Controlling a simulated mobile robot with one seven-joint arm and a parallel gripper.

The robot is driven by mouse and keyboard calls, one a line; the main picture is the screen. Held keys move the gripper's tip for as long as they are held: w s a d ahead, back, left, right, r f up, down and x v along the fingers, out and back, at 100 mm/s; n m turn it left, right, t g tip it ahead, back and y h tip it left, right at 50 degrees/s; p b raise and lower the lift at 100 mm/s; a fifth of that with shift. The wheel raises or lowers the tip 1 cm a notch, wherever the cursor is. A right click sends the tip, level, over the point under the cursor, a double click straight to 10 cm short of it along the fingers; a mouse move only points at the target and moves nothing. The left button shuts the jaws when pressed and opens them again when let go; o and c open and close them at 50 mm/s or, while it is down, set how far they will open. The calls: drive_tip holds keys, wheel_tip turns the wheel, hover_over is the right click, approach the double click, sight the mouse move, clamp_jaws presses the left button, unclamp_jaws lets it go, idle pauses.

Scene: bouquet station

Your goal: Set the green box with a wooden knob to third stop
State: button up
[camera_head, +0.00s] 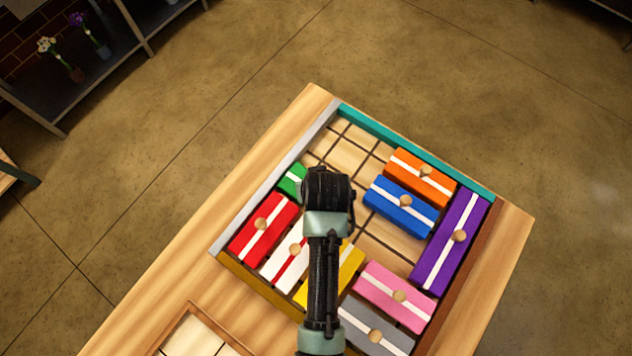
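The green box (291,181) lies near the left wall of the gridded tray (344,157), above the red box. Only its left end with part of a white stripe shows; my arm hides the rest, and its wooden knob is not visible. The end of my arm, with my gripper (326,190), is over the right part of the green box as seen from above. The fingers are hidden beneath the wrist, so I cannot tell whether they are open or touch the knob.
Around it lie red (263,228), white (285,262), yellow (344,270), blue (390,208), orange (410,180), purple (447,247), pink (380,287) and grey (358,325) boxes. Bare cells show at the tray's top and centre. A second framed grid (192,338) is at the table's lower left.

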drive_tip(key=shift+f, duration=0.1)
clamp_jaws()
idle(0.3)
idle(1.1)
